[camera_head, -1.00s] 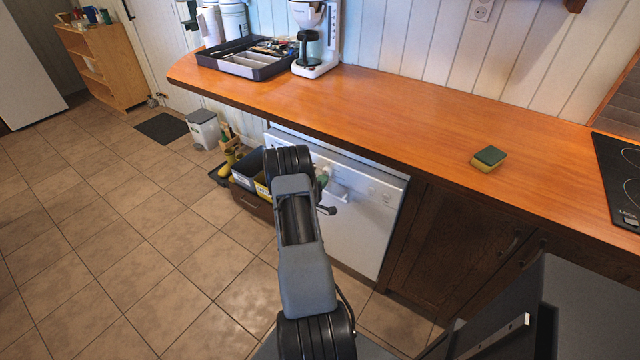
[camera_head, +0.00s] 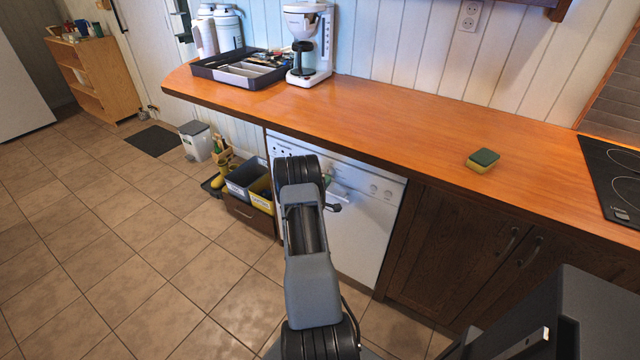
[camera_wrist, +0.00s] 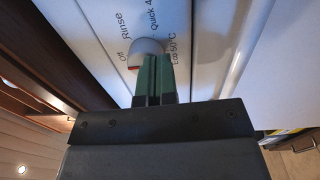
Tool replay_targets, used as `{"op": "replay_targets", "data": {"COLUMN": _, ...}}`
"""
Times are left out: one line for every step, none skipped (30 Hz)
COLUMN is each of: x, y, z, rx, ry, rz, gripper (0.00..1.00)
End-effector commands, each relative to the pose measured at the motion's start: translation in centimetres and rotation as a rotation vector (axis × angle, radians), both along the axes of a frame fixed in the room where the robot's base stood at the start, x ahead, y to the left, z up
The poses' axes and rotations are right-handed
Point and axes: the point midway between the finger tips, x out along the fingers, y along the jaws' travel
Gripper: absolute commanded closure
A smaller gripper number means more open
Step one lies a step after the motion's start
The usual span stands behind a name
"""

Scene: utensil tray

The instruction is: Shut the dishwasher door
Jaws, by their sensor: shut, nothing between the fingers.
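The white dishwasher door (camera_head: 368,232) stands upright under the wooden counter, about in line with the cabinet fronts. I cannot tell whether a thin gap is left at its top edge. My gripper (camera_wrist: 153,60) is shut and empty, its green fingers pointing at the door's control panel (camera_wrist: 92,38) beside the round program dial (camera_wrist: 146,47). The fingertips are at or very close to the dial; contact is not clear. In the head view, my arm hides part of the door, and only a bit of green finger (camera_head: 328,180) shows.
The counter (camera_head: 400,115) overhangs the door and carries a utensil tray (camera_head: 240,82), a coffee maker (camera_head: 308,50) and a sponge (camera_head: 483,160). Dark cabinets (camera_head: 450,235) stand to the right. Bins (camera_head: 247,178) stand left of the dishwasher. The floor at left is open.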

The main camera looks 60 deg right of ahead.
Motion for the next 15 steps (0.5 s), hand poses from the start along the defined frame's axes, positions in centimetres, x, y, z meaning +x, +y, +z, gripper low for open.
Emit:
{"op": "replay_targets", "data": {"x": 0.2, "y": -1.0, "z": 1.8, "rx": -0.033, "ry": -0.021, "rz": -0.003, "gripper": 1.0}}
{"op": "replay_targets", "data": {"x": 0.2, "y": -0.9, "z": 1.7, "rx": -0.032, "ry": -0.02, "rz": -0.003, "gripper": 1.0}}
{"op": "replay_targets", "data": {"x": 0.1, "y": -0.7, "z": 1.7, "rx": -0.031, "ry": -0.019, "rz": -0.004, "gripper": 1.0}}
{"op": "replay_targets", "data": {"x": 0.1, "y": -0.4, "z": 1.7, "rx": -0.03, "ry": -0.018, "rz": -0.004, "gripper": 1.0}}
{"op": "replay_targets", "data": {"x": 0.0, "y": -0.1, "z": 1.8, "rx": -0.029, "ry": -0.017, "rz": -0.004, "gripper": 1.0}}
{"op": "replay_targets", "data": {"x": -0.1, "y": 0.6, "z": 1.8, "rx": -0.029, "ry": -0.015, "rz": -0.004, "gripper": 1.0}}
{"op": "replay_targets", "data": {"x": -0.1, "y": 1.2, "z": 1.8, "rx": -0.027, "ry": -0.014, "rz": -0.004, "gripper": 1.0}}
{"op": "replay_targets", "data": {"x": -0.2, "y": 1.9, "z": 2.0, "rx": -0.028, "ry": -0.013, "rz": -0.004, "gripper": 1.0}}
{"op": "replay_targets", "data": {"x": -0.2, "y": 3.0, "z": 1.9, "rx": -0.026, "ry": -0.01, "rz": -0.003, "gripper": 1.0}}
{"op": "replay_targets", "data": {"x": -0.2, "y": 3.8, "z": 1.9, "rx": -0.027, "ry": -0.007, "rz": -0.001, "gripper": 1.0}}
{"op": "replay_targets", "data": {"x": -0.2, "y": 4.7, "z": 1.9, "rx": -0.025, "ry": -0.005, "rz": 0.001, "gripper": 1.0}}
{"op": "replay_targets", "data": {"x": -0.2, "y": 5.8, "z": 1.8, "rx": -0.025, "ry": -0.002, "rz": 0.001, "gripper": 1.0}}
{"op": "replay_targets", "data": {"x": -0.1, "y": 6.6, "z": 1.5, "rx": -0.025, "ry": -0.002, "rz": 0.004, "gripper": 1.0}}
{"op": "replay_targets", "data": {"x": -0.2, "y": 7.4, "z": 1.5, "rx": -0.025, "ry": -0.001, "rz": 0.005, "gripper": 1.0}}
{"op": "replay_targets", "data": {"x": -0.2, "y": 8.3, "z": 1.4, "rx": -0.025, "ry": -0.001, "rz": 0.006, "gripper": 1.0}}
